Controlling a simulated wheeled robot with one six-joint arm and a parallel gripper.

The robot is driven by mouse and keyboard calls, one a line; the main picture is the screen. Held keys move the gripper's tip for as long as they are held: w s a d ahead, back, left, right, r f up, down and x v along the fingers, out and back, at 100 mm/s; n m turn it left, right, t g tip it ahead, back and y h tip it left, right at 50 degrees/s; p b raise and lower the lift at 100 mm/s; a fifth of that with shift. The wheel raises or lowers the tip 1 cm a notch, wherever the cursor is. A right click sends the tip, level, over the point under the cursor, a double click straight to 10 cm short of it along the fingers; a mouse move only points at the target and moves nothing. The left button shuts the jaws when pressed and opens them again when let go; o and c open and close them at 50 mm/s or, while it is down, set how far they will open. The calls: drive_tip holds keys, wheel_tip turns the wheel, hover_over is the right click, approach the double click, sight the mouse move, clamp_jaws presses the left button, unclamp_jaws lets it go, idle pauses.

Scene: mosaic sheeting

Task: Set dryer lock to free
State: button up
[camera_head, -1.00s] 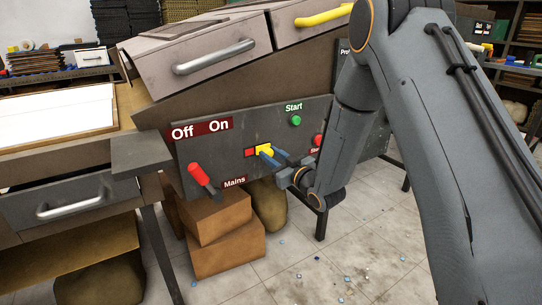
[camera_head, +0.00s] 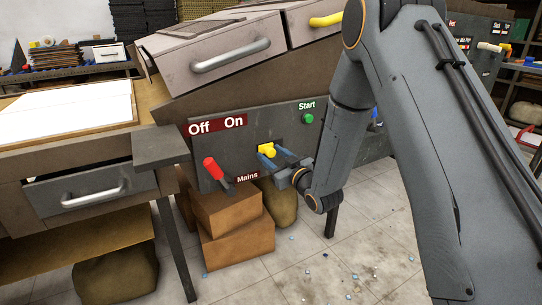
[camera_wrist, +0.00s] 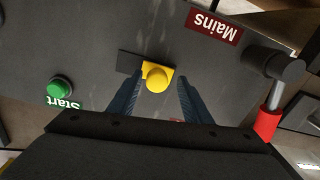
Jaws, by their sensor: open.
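A yellow sliding knob on a small plate (camera_head: 266,150) sits on the dark control panel (camera_head: 215,150), and I take it for the dryer lock. The wrist view shows its round yellow knob (camera_wrist: 157,78) up close. A dark patch (camera_wrist: 130,62) lies bare beside the yellow plate, on the side toward the green Start button (camera_wrist: 60,89). My gripper (camera_head: 272,154) is open in front of the knob. In the wrist view its blue fingers (camera_wrist: 158,88) stand on either side of the knob, with gaps showing. Any label for the lock is hidden or out of sight.
A red-handled Mains lever (camera_head: 213,168) sticks out left of the lock, under an Off/On sign (camera_head: 216,125). A grey-handled drawer (camera_head: 215,62) juts out above the panel. Cardboard boxes (camera_head: 238,246) and a sack (camera_head: 281,203) stand below. The floor has small scraps.

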drive_tip(key=shift+s+d, duration=0.1)
drive_tip(key=v, duration=0.7)
drive_tip(key=shift+s+p, duration=0.3)
drive_tip(key=shift+p, duration=0.15)
